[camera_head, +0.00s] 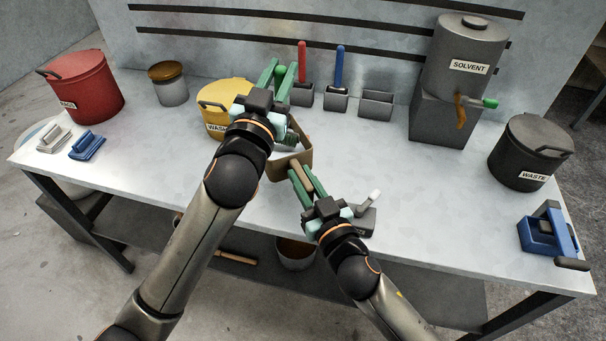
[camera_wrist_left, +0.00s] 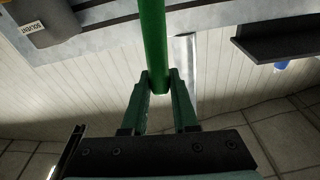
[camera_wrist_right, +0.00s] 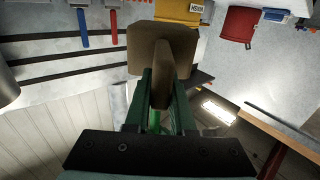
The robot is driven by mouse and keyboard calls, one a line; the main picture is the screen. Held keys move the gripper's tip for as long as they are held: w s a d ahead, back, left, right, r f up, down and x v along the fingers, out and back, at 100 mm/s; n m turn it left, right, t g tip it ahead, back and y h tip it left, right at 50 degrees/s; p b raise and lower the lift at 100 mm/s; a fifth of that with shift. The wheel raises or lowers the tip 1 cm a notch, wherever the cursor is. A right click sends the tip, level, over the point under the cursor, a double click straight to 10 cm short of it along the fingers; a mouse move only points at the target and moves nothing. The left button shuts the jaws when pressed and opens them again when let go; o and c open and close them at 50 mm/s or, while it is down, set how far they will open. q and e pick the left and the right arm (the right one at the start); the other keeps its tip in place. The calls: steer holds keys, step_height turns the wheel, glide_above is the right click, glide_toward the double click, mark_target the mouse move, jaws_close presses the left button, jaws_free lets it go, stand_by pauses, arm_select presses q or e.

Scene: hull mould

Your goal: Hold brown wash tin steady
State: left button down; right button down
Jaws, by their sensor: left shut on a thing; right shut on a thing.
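The brown wash tin (camera_head: 302,158) stands on the bench in the middle of the head view, partly hidden by my arms. My right gripper (camera_head: 297,174) is shut on its tan handle; the right wrist view shows the tin (camera_wrist_right: 145,48) with its handle between the fingers (camera_wrist_right: 160,95). My left gripper (camera_head: 284,72) is above and behind the tin, its fingers pointing to the back wall. It is shut on a green rod-like handle (camera_wrist_left: 153,40) in the left wrist view. A dark green part shows at the tin's opening, mostly hidden by my left wrist.
A yellow tin (camera_head: 226,93) stands close left of the brown tin. Behind are holders with a red handle (camera_head: 302,60) and a blue handle (camera_head: 340,65), and an empty holder (camera_head: 376,104). A solvent tank (camera_head: 462,50) and dark waste bin (camera_head: 530,150) stand right.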

steer(key=shift+f, duration=2.25)
steer(key=shift+s+a+f, duration=0.1)
steer(key=shift+a+f, duration=0.05)
steer(key=shift+f, duration=0.45)
steer(key=shift+s+a+f, duration=0.1)
steer(key=shift+f, duration=1.65)
steer(key=c, duration=0.6)
jaws_free()
steer(key=shift+w, duration=0.1)
steer(key=shift+c, duration=0.2)
steer(key=shift+f, duration=0.1)
steer(key=shift+d, duration=0.1)
steer(key=s+d+n, duration=0.1)
steer(key=s+d, duration=0.5)
steer(key=d, duration=0.1)
steer(key=shift+s+d+f+n, duration=0.2)
steer(key=shift+d+f+n, duration=0.05)
steer(key=shift+d+n, duration=0.05)
